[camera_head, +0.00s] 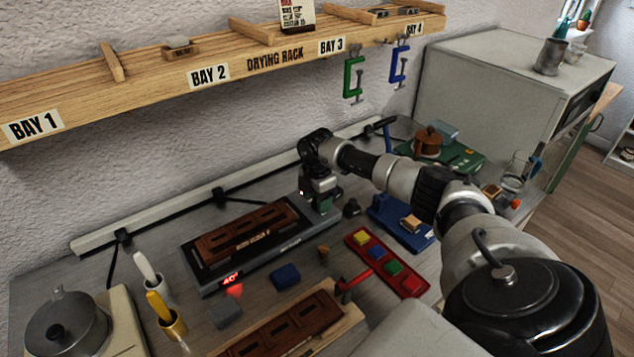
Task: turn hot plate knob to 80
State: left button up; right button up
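The hot plate (208,283) is a long dark slab on the bench with a brown wooden mould (248,231) on top. Its red lit display (231,279) at the front left corner seems to read 40. I cannot make out the knob for certain. My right gripper (323,207) points down at the right end of the hot plate. Its fingertips are small and dark, so I cannot tell if they are open or touching anything. A small dark rounded piece (351,208) sits just right of it. My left gripper is out of view.
A red tray (408,285) with coloured blocks and a blue stand (384,213) lie right of the hot plate. A second mould (290,326) is in front. A pot (66,322) stands at lower left. The drying rack (130,98) overhangs the back.

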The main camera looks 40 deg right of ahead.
notch_tip(320, 180, up, 11)
jog(key=b, duration=0.2)
dwell(0.5)
jog(key=shift+f, duration=0.2)
